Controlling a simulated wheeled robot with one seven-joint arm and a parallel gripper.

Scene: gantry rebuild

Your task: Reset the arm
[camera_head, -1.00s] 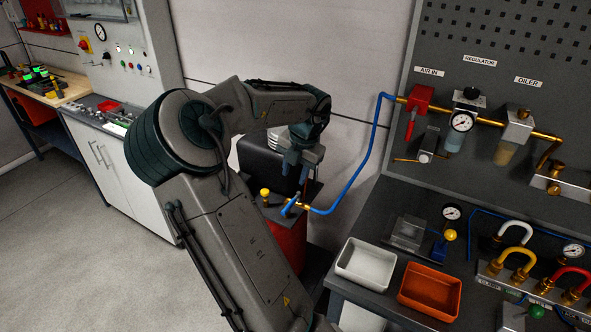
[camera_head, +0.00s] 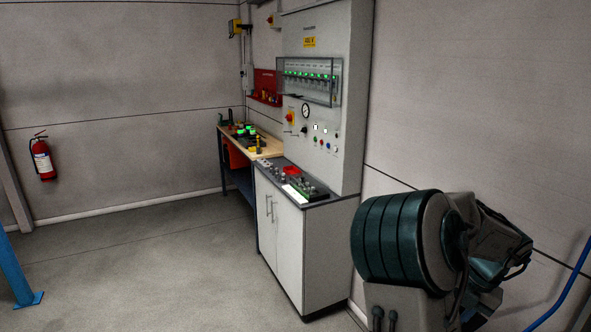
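My arm (camera_head: 410,245) shows at the lower right, with a large dark green joint in front and a folded link behind it. The end of the arm is hidden or outside the picture, so my gripper does not show. I cannot tell whether it holds anything.
A white cabinet (camera_head: 282,240) with a control panel (camera_head: 325,135) stands left of my arm. A wooden-topped bench (camera_head: 262,147) stands behind it. A fire extinguisher (camera_head: 42,158) hangs on the far wall. A blue post (camera_head: 14,275) stands at the left edge. The grey floor (camera_head: 150,270) between is clear.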

